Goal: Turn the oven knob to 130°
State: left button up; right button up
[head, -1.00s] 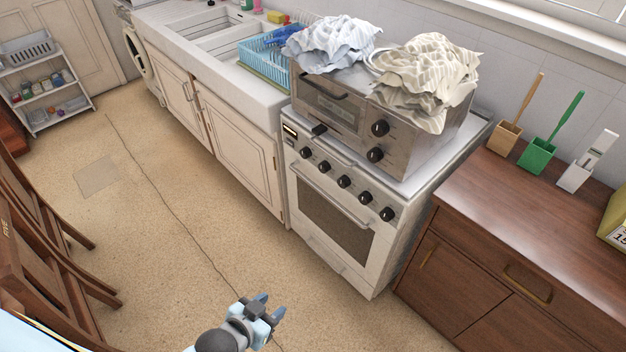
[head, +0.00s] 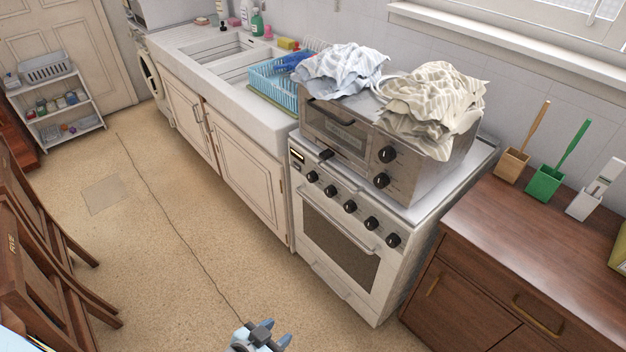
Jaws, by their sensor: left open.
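The white oven (head: 340,240) stands right of the sink cabinet, with a row of several black knobs (head: 350,206) along its front panel. A small metal toaster oven (head: 341,134) sits on top of it, with two black knobs, an upper one (head: 388,155) and a lower one (head: 381,180). Knob markings are too small to read. My left gripper (head: 267,331) is at the bottom edge of the view, open and empty, over the floor and well apart from both ovens. My right gripper is not in view.
A white cloth (head: 342,70) and a cream cloth (head: 432,105) lie on the toaster oven. A brown dresser (head: 530,250) stands to the right with brush holders on it. Chairs (head: 40,270) are at the left. The floor (head: 170,240) between is clear.

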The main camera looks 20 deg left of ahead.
aim_at(312, 177)
jog(key=i+j+z, duration=0.1)
jog(key=j+z, duration=0.15)
jog(key=z, duration=0.2)
jog(key=j+z, duration=0.3)
jog(key=z, duration=0.15)
jog(key=j+z, duration=0.4)
jog(key=j, duration=0.65)
jog(key=j+z, duration=0.2)
jog(key=j, duration=0.9)
jog(key=k+j, duration=0.1)
jog(key=j, duration=0.95)
jog(key=k+j, duration=0.15)
jog(key=j, duration=0.95)
jog(key=k+j, duration=0.15)
jog(key=j, duration=0.35)
